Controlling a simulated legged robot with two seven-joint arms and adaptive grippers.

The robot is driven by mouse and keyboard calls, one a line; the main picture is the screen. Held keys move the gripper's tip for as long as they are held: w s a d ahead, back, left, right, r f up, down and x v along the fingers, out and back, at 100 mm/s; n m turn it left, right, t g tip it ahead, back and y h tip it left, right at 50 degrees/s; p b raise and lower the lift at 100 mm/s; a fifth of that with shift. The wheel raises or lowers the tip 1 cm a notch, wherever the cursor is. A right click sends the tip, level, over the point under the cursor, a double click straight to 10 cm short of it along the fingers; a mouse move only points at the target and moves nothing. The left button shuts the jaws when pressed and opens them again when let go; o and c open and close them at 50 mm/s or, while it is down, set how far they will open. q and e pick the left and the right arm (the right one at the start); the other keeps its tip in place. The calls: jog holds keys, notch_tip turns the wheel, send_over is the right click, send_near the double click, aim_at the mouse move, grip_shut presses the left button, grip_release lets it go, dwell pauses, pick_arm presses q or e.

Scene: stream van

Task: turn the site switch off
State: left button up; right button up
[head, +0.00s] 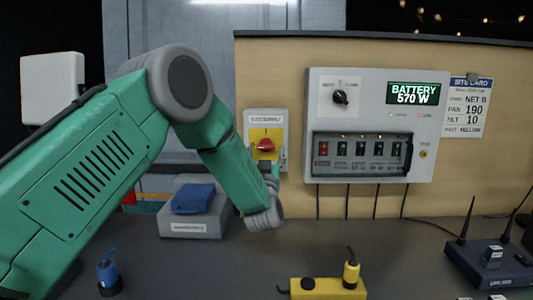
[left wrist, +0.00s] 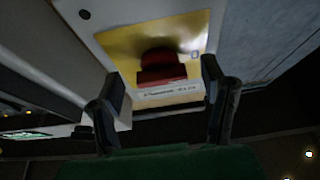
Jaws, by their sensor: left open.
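The site switch is a red rotary knob (head: 265,145) on a yellow plate, in a pale box on the tan wall panel. In the left wrist view the red knob (left wrist: 162,68) lies ahead of the fingers, roughly between them but beyond their tips. My left gripper (head: 277,164) is just below and right of the knob in the head view. In the left wrist view the left gripper (left wrist: 160,88) is open, with nothing between its fingers. I see no contact with the knob. My right gripper is in neither view.
A grey control panel (head: 325,158) with breakers, a black dial and a lit display reading BATTERY 570 W hangs to the right. On the counter are a yellow box (head: 330,290), a blue connector (head: 107,272), a grey case with a blue top (head: 193,200) and an antenna unit (head: 485,265).

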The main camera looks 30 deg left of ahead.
pick_arm(q)
jog(key=v, duration=1.1)
jog(key=shift+w+f, duration=0.1)
